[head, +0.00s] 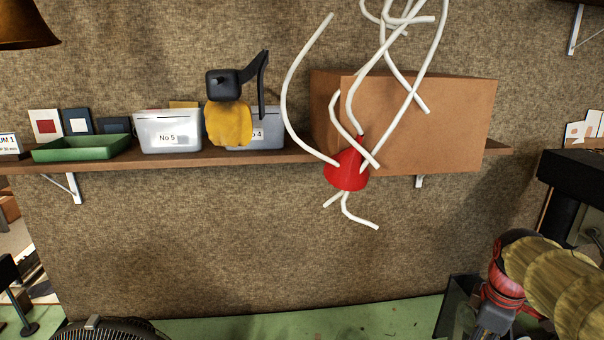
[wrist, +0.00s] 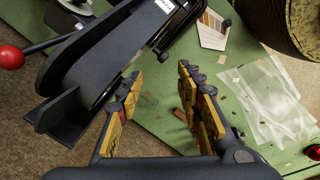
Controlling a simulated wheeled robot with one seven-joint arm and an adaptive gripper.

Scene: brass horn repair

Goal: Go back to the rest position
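My gripper (wrist: 160,75) shows in the wrist view, its two fingers with worn yellow and black pads spread apart. Only green surface shows between them, so it is open and empty. The green bench top (wrist: 160,122) lies beyond the fingertips. A long black device (wrist: 95,65) with a white label lies close to the left finger; I cannot tell whether they touch. In the head view I cannot make out the gripper's fingers. A red and grey part with a ribbed yellow sleeve stands at the lower right there; I cannot tell whether it is my arm.
A wall shelf (head: 290,156) holds a green tray (head: 82,148), a box marked No 5 (head: 167,131) and a brown box (head: 440,120). White tubes and a red cone (head: 346,170) show before it. A clear sheet (wrist: 262,105) and scraps lie on the bench.

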